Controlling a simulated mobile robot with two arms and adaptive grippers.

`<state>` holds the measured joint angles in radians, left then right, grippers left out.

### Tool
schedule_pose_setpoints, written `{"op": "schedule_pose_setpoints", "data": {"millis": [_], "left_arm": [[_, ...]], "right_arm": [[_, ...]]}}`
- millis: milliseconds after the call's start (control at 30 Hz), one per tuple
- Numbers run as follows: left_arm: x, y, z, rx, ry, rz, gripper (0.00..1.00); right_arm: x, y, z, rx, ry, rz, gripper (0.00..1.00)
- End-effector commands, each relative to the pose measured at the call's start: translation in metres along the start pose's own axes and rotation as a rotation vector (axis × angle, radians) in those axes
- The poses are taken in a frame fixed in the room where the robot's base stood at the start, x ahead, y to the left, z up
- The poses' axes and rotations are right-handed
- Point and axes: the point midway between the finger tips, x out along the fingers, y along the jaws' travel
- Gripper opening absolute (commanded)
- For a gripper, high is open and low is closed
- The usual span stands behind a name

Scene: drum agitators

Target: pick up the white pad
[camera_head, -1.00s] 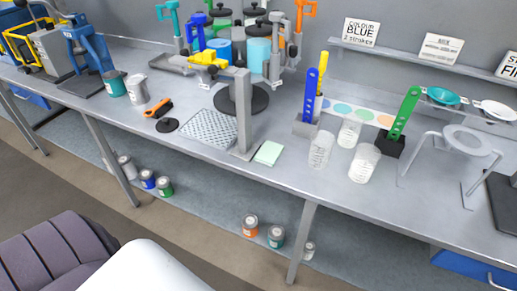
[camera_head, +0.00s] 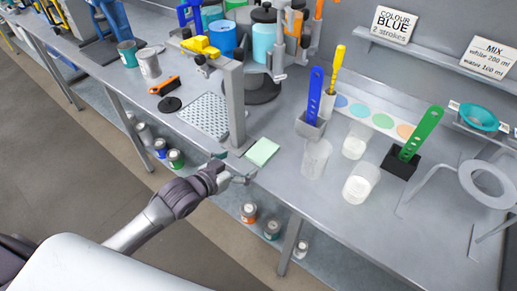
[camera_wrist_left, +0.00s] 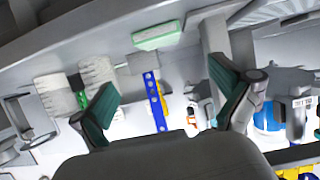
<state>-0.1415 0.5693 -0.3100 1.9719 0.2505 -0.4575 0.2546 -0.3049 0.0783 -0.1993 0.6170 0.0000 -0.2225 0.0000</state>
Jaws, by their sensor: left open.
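A small pale green and white pad (camera_head: 262,152) lies flat on the grey bench near its front edge, just right of the foot of a grey metal post. In the left wrist view the pad (camera_wrist_left: 158,36) shows a whitish layer and a green layer, up between and beyond the fingertips. My left gripper (camera_head: 236,168) is at the bench's front edge, just in front and left of the pad, apart from it. Its teal-lined fingers (camera_wrist_left: 162,76) are spread and empty in the left wrist view. My right gripper is not in view.
The grey post (camera_head: 236,105) stands close behind the pad's left side. Clear beakers (camera_head: 316,158) and a holder with a blue strip (camera_head: 312,122) stand to the right. A perforated plate (camera_head: 204,116) lies to the left. Paint cans sit on the shelf below.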

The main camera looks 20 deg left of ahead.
Motion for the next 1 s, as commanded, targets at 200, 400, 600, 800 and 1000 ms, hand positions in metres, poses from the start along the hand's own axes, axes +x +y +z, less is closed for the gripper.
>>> {"op": "schedule_pose_setpoints", "data": {"millis": [200, 400, 600, 800, 1000], "left_arm": [[0.041, -0.001, -0.001, -0.001, 0.001, -0.002, 1.0], [0.055, 0.0, 0.001, 0.0, 0.0, -0.001, 1.0], [0.076, -0.002, 0.004, 0.0, -0.001, -0.002, 1.0], [0.101, -0.002, 0.007, -0.001, 0.001, -0.001, 1.0], [0.105, -0.002, 0.009, 0.001, 0.0, -0.001, 1.0]], "right_arm": [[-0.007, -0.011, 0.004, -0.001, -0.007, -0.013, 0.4], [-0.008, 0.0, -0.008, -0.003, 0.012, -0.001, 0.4], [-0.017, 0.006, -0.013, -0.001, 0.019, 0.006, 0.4], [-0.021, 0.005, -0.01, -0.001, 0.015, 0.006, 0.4], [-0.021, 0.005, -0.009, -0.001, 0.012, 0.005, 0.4]]}}
